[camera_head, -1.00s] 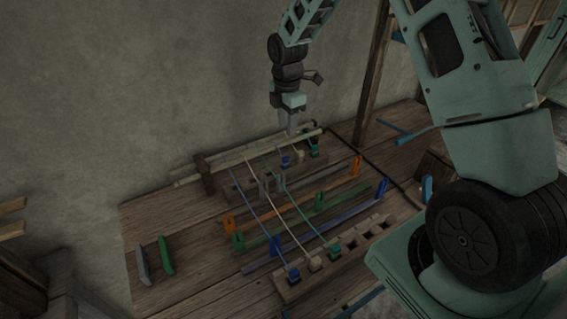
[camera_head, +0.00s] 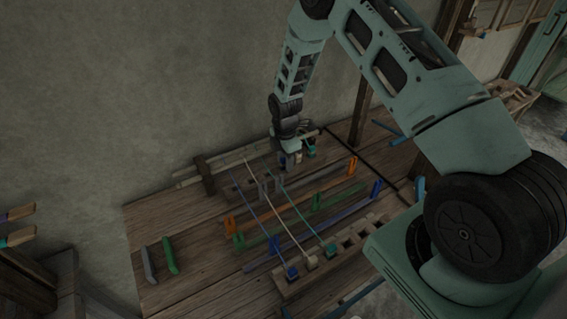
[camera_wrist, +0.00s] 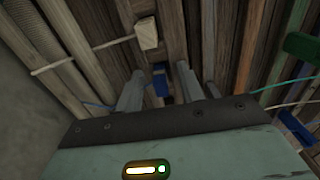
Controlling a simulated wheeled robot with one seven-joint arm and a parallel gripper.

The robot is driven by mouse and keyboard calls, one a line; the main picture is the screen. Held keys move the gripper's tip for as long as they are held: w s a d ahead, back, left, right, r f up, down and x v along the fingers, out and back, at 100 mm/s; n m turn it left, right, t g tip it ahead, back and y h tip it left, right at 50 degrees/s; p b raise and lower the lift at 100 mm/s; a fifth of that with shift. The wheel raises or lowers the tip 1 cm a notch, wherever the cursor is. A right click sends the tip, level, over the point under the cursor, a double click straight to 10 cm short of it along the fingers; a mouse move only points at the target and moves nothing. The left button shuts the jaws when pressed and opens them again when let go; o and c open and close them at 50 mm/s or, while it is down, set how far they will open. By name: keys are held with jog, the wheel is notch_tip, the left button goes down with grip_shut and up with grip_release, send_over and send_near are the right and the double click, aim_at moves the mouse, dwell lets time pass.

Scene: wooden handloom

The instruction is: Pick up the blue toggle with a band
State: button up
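My gripper (camera_head: 291,164) is low over the far end of the loom in the head view. In the wrist view its two grey fingers (camera_wrist: 160,90) are apart, with a blue toggle (camera_wrist: 160,82) showing between and beyond them. A thin blue band (camera_wrist: 95,103) shows left of the fingers in that view. I cannot tell whether the fingers touch the toggle. In the head view my gripper hides this far toggle. Another blue toggle (camera_head: 292,272) with a blue band sits in the near wooden block (camera_head: 322,270).
A white toggle (camera_wrist: 146,33) with a cord lies close to the fingers. White (camera_head: 311,262) and green (camera_head: 329,250) toggles with bands sit in the near block. Orange, green and blue bars cross the middle. Grey (camera_head: 149,265) and green (camera_head: 170,255) pieces lie at the left.

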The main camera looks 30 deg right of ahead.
grip_shut()
dwell(0.3)
notch_tip(320, 180, up, 10)
jog(key=b, duration=0.2)
jog(key=shift+b, duration=0.3)
